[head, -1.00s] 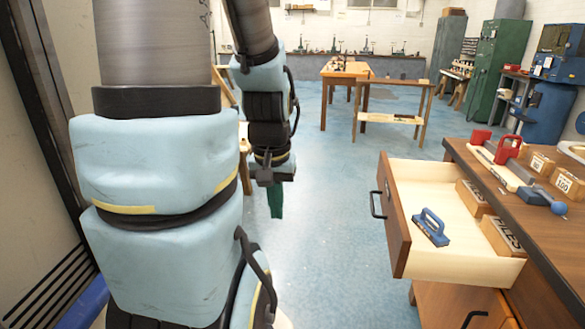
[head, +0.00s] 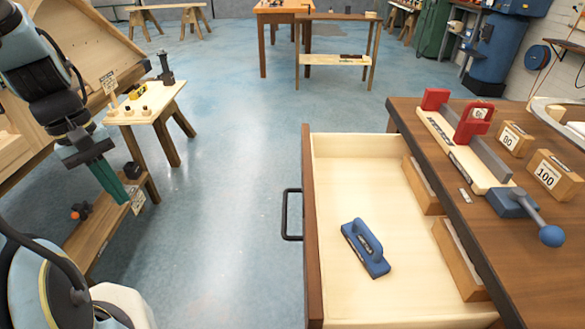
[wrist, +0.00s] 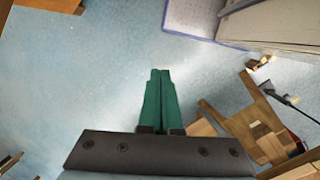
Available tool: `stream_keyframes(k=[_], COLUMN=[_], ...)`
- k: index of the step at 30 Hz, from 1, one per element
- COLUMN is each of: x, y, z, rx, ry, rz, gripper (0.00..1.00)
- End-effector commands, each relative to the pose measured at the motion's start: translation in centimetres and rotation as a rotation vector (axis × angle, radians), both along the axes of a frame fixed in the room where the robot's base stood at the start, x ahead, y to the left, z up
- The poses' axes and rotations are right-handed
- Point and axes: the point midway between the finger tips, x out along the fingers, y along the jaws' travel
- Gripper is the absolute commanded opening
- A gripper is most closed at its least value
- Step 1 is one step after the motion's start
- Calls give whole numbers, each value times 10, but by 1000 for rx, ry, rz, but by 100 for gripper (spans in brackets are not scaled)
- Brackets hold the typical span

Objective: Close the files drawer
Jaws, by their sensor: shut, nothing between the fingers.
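The drawer (head: 330,222) stands pulled out from the wooden bench on the right in the head view. Its front has a black handle (head: 287,215) facing left. A blue tool with a handle (head: 366,248) lies on the drawer floor, and wooden blocks (head: 458,258) lie along its right side. My gripper (head: 114,186) hangs at the left of the head view, well apart from the drawer, with open floor between. Its green fingers (wrist: 159,98) are together and empty in the wrist view. The drawer's label cannot be read.
The bench top (head: 530,240) carries a red-ended clamp (head: 468,150) and numbered blocks (head: 560,175). A small wooden stool (head: 150,105) with items stands at the left, near my gripper. Blue floor (head: 230,170) is clear between stool and drawer. Tables stand at the back.

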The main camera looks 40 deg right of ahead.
Motion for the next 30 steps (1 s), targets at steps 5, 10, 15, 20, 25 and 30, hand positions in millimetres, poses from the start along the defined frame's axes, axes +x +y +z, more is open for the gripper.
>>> stream_keyframes(k=[5, 10, 15, 20, 25, 30], x=[0, 4, 18, 34, 43, 34], y=[-68, -139, -199, -231, -245, -258], z=[-53, -82, -98, -103, -104, -101], rx=[-139, -295, -460, -579, -638, -644], ry=[343, 675, 983, 1183, 1274, 1286], rz=[191, 358, 496, 574, 608, 611], gripper=[0, 0, 0, 0, 0, 0])
